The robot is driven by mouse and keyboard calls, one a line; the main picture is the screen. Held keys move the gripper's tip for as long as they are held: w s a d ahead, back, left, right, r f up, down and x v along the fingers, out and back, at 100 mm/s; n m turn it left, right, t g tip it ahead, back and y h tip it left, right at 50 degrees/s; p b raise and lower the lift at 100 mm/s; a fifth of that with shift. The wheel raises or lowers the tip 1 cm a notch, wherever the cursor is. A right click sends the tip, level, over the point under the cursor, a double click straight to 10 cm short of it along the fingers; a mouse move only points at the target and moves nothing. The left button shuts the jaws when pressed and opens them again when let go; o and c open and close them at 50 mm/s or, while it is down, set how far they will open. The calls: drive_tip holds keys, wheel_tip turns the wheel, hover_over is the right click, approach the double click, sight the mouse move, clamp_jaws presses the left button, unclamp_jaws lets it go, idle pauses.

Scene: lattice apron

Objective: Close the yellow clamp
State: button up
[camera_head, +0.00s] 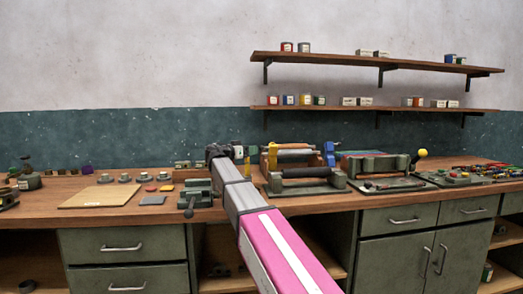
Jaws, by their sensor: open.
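The yellow clamp (272,157) shows as a small upright yellow part at the left end of a bench fixture with a wooden block and horizontal rollers. At this size I cannot tell how far the clamp is open. My arm reaches up from the bottom edge, and my gripper (219,152) is at its dark far end, left of the yellow clamp in the picture and apart from it. It is open and holds nothing that I can see. Its fingers are small and hard to make out.
A blue clamp (330,153) stands at the fixture's right end. A green vise (196,193) is left of my arm. Right of the fixture is a press with a yellow-knobbed lever (421,154). A board (101,195) lies on the bench's left. Two shelves (375,62) hang above.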

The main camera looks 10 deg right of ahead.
sight(260, 148)
drive_tip(key=x, duration=0.7)
drive_tip(key=shift+w+d, duration=0.1)
drive_tip(key=shift+d, duration=0.1)
clamp_jaws()
drive_tip(key=shift+s+f+m+h, duration=0.25)
drive_tip(key=shift+s+m+h, duration=0.1)
drive_tip(key=shift+s+m, duration=0.3)
drive_tip(key=shift+s+f+m+h, duration=0.25)
drive_tip(key=shift+s+m+h, duration=0.1)
drive_tip(key=shift+s+m, duration=0.3)
drive_tip(key=shift+s+f+m+h, duration=0.5)
drive_tip(key=shift+s+m, duration=0.25)
drive_tip(key=shift+m, duration=0.15)
drive_tip(key=shift+r, duration=0.1)
unclamp_jaws()
drive_tip(key=shift+a, duration=0.1)
drive_tip(key=shift+r, duration=0.1)
